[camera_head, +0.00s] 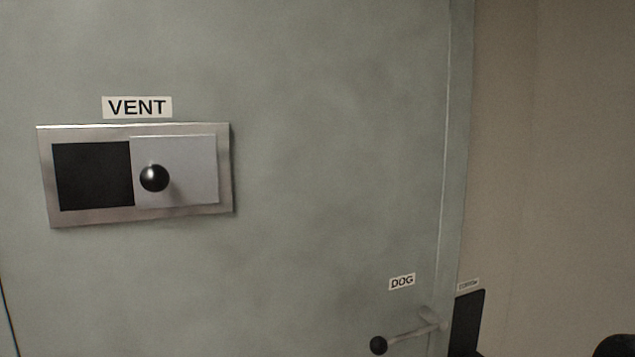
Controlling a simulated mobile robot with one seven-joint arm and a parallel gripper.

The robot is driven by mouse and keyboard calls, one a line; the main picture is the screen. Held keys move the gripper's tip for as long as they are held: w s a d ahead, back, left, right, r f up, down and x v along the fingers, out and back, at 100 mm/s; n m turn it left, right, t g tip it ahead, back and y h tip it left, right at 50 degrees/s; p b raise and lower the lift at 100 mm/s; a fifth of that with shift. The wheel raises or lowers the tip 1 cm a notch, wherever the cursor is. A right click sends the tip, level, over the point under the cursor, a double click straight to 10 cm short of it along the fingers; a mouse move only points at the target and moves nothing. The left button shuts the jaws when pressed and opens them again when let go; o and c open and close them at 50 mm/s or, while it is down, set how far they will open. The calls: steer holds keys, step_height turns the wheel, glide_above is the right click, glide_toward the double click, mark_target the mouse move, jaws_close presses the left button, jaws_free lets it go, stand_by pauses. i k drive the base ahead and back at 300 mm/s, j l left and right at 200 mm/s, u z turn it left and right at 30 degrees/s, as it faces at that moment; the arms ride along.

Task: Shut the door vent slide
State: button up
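The vent (141,217) is a metal frame on the grey-green door, under a label reading VENT (137,107). Its slide (196,170) is a light grey plate covering the right part of the opening. A round black knob (154,178) sticks out near the slide's left edge. The left part of the opening (93,175) shows dark and uncovered. My gripper is not in view.
A lever with a black ball end (378,345) sits at the door's lower right, below a DOG label (402,282). A black panel (467,322) stands beside the door's right edge. The beige wall (560,150) is at right. The door around the vent is bare.

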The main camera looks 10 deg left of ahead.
mark_target(156, 176)
steer(key=k+j+u, duration=0.1)
steer(key=u, duration=1.6)
steer(key=k+j, duration=0.05)
